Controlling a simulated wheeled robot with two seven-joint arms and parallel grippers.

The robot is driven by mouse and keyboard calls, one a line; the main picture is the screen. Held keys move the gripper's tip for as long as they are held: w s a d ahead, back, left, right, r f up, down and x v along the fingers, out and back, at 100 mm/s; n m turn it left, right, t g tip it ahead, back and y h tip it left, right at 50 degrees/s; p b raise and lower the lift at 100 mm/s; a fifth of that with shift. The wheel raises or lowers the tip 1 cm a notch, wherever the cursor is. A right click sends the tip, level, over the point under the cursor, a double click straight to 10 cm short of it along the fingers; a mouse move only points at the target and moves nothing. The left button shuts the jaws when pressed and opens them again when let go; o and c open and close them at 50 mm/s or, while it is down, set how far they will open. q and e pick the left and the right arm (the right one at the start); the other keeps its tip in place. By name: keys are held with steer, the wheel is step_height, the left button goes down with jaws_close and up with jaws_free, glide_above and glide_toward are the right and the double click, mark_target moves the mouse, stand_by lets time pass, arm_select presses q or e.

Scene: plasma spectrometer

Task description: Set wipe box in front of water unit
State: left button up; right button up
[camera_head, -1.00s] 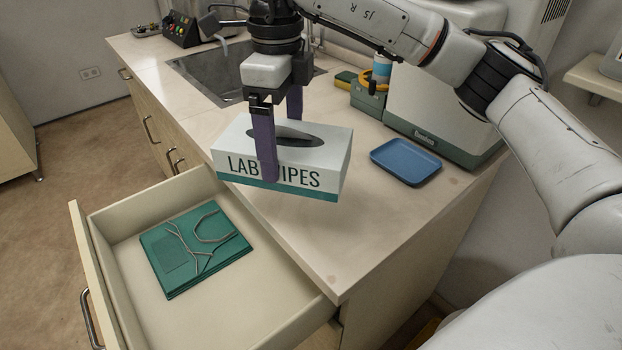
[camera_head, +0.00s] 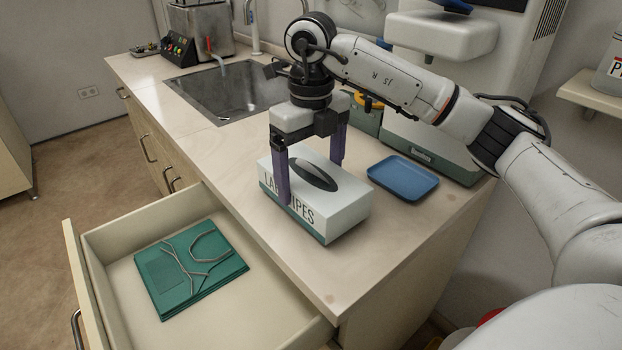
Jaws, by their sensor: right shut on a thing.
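The wipe box (camera_head: 335,212) is a white carton with a teal lower band, dark lettering and a dark oval opening on top. My right gripper (camera_head: 311,180) is shut on it from above, with one purple finger on the lettered side and the other on the far side. The box is upright over the front part of the counter; I cannot tell whether it touches the top. A metal unit with a control panel and a red tube (camera_head: 197,35) stands behind the sink; I cannot tell whether it is the water unit. My left gripper is not in view.
A blue tray (camera_head: 403,179) lies right of the box, before a white and green machine (camera_head: 434,150). The sink (camera_head: 228,92) is recessed in the counter (camera_head: 225,165). An open drawer (camera_head: 110,245) holds a teal folded pack (camera_head: 190,268). The counter left of the box is clear.

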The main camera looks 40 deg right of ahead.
steer(key=shift+f, duration=0.4)
steer(key=shift+f, duration=0.2)
steer(key=o, duration=1)
steer(key=shift+r, duration=0.1)
